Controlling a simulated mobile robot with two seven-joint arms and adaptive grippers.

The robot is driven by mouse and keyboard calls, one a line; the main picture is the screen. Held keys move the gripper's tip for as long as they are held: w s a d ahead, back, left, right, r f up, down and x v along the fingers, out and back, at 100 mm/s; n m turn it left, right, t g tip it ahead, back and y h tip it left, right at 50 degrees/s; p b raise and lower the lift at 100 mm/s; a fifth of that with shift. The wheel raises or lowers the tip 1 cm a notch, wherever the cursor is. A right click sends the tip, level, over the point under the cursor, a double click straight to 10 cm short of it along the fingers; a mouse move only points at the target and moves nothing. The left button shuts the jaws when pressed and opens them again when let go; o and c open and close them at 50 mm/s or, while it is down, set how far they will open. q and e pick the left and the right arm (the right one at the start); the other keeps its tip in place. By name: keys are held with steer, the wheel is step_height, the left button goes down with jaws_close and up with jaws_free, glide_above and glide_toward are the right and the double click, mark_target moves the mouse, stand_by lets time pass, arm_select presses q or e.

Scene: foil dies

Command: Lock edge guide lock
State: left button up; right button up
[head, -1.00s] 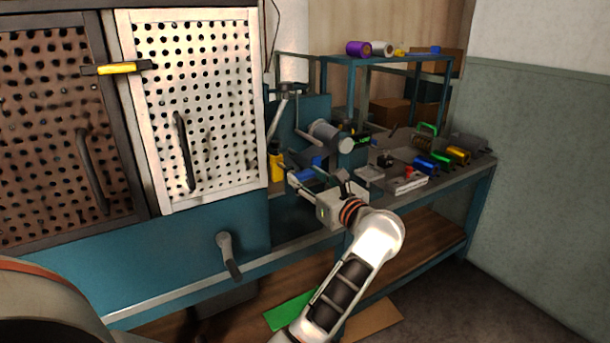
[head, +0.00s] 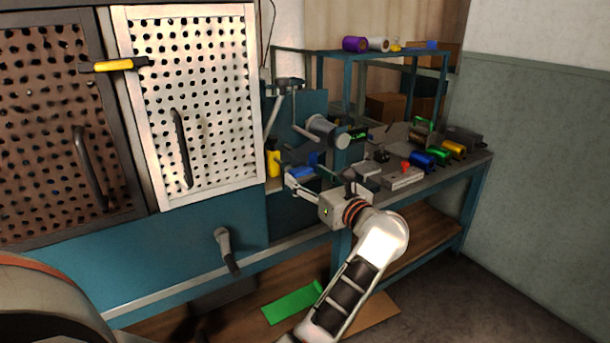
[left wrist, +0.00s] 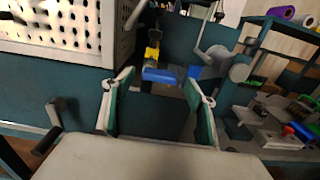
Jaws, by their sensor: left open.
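I cannot tell for sure which part is the edge guide lock. A blue block (head: 302,172) sits on the foil machine at the bench, and it also shows in the left wrist view (left wrist: 172,75). A yellow part (head: 273,163) stands just left of it; it appears in the left wrist view (left wrist: 152,53) too. My left gripper (head: 318,184) is open in front of the machine. In the left wrist view its two fingers (left wrist: 160,82) stand apart, with the blue block seen between and beyond them and nothing held. My right gripper is not in view.
A grey roller (head: 323,129) sticks out right of the blue block. A crank handle (head: 228,250) juts from the blue front panel. A pegboard door (head: 195,110) stands to the left. Coloured foil rolls (head: 437,154) and a block with a red knob (head: 402,177) lie on the bench to the right.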

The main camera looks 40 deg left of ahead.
arm_select(q)
steer(key=v, duration=0.5)
steer(key=shift+s+d, duration=0.1)
steer(key=shift+d, duration=0.2)
